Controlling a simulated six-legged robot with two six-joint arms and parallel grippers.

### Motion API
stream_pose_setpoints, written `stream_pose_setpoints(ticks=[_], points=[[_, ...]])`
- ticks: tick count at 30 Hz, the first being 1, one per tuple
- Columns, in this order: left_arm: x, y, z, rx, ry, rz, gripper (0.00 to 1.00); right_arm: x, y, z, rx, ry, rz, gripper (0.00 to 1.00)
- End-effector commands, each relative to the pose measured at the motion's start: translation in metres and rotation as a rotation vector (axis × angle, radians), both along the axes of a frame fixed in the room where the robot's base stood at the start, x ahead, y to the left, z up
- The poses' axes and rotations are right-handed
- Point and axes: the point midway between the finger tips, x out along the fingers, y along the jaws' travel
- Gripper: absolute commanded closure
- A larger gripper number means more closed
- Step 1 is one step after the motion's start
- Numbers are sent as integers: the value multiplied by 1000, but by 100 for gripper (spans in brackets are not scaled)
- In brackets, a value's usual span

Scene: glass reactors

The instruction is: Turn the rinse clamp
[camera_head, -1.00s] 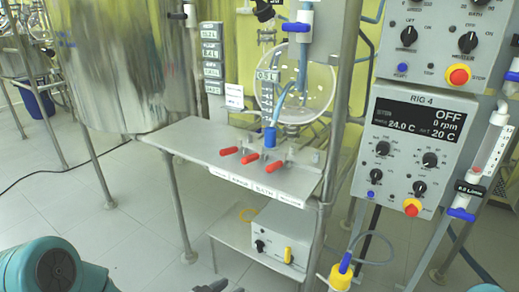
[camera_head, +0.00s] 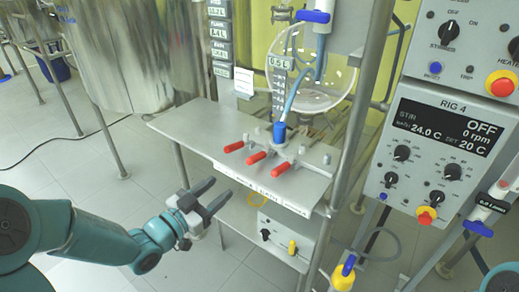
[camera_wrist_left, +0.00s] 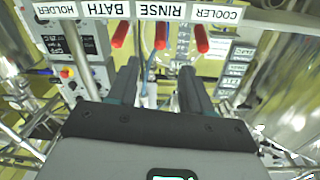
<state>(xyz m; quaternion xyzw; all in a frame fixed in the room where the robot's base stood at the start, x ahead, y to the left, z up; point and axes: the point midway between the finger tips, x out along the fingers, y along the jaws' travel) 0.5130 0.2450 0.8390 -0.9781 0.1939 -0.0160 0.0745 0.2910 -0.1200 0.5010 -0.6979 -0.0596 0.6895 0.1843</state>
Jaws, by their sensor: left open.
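The rinse clamp is the middle of three red handles (camera_head: 256,158) on the grey shelf. In the left wrist view, which is upside down, its red handle (camera_wrist_left: 160,35) lines up with the RINSE label (camera_wrist_left: 160,11). My left gripper (camera_head: 222,187) is open and empty, in front of the shelf and below and left of the handles. In the left wrist view its two fingers (camera_wrist_left: 158,68) are spread apart, with the rinse handle between and beyond them, not touched. My right gripper is not in view.
Red handles of the cooler clamp (camera_head: 234,147) and bath clamp (camera_head: 280,168) stand close on either side. A blue-capped fitting (camera_head: 280,132) rises behind them. The shelf (camera_head: 180,128) has a labelled front edge. A control box (camera_head: 283,240) sits below. Steel posts flank the shelf.

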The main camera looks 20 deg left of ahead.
Motion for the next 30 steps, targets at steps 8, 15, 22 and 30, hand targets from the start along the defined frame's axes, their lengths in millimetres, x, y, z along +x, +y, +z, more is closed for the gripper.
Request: stream_pose_setpoints(ticks=[8, 15, 22, 30], points=[[29, -11, 0, 0, 2, -1, 50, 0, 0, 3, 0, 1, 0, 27], [85, -34, 0, 0, 2, -2, 50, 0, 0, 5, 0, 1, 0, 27], [130, -53, 0, -1, 3, -2, 50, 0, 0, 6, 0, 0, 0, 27], [152, -60, 0, -1, 3, 0, 50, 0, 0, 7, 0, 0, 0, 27]])
